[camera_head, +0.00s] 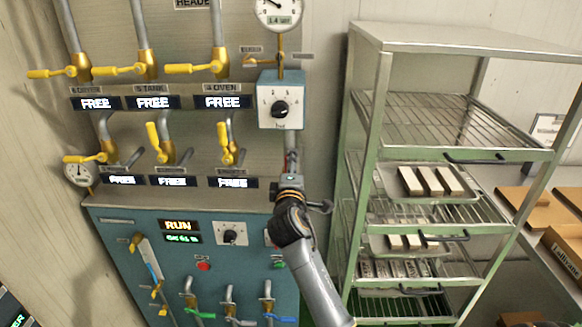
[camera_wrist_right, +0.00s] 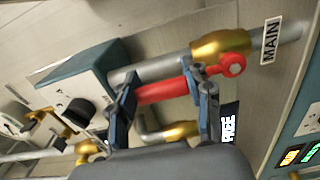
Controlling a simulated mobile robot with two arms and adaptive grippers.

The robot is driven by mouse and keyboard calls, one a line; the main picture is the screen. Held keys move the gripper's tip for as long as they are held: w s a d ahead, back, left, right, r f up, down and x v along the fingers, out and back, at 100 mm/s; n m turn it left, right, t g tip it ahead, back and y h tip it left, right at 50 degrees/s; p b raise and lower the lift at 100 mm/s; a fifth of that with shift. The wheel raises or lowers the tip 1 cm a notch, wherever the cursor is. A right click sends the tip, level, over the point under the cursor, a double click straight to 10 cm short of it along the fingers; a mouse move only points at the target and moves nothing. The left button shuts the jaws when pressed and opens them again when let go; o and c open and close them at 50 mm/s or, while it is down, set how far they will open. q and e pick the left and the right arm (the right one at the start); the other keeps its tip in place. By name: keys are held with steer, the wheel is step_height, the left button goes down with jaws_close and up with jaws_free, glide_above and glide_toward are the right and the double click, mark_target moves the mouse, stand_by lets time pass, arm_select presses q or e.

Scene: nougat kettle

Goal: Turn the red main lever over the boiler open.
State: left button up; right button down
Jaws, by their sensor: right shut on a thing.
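The red main lever (camera_wrist_right: 162,91) shows in the right wrist view, running roughly parallel to its grey pipe. Its round pivot end is beside the brass valve body (camera_wrist_right: 220,45), near the MAIN label (camera_wrist_right: 271,40). My right gripper (camera_wrist_right: 165,85) is shut on the lever, with a finger on either side of the red bar. In the head view my right gripper (camera_head: 290,185) is in front of the pipe below the dial box, above the teal boiler cabinet (camera_head: 120,240); it hides most of the lever there. My left gripper is not in view.
Yellow-handled valves (camera_head: 120,69) and several FREE displays (camera_head: 153,102) fill the panel to the left. A dial box (camera_head: 280,100) is just above my gripper. A green rack (camera_head: 362,110) with trays stands close on the right.

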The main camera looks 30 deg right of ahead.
steer(key=c, duration=0.6)
jaws_free()
steer(key=shift+o, duration=0.2)
steer(key=v, duration=1.2)
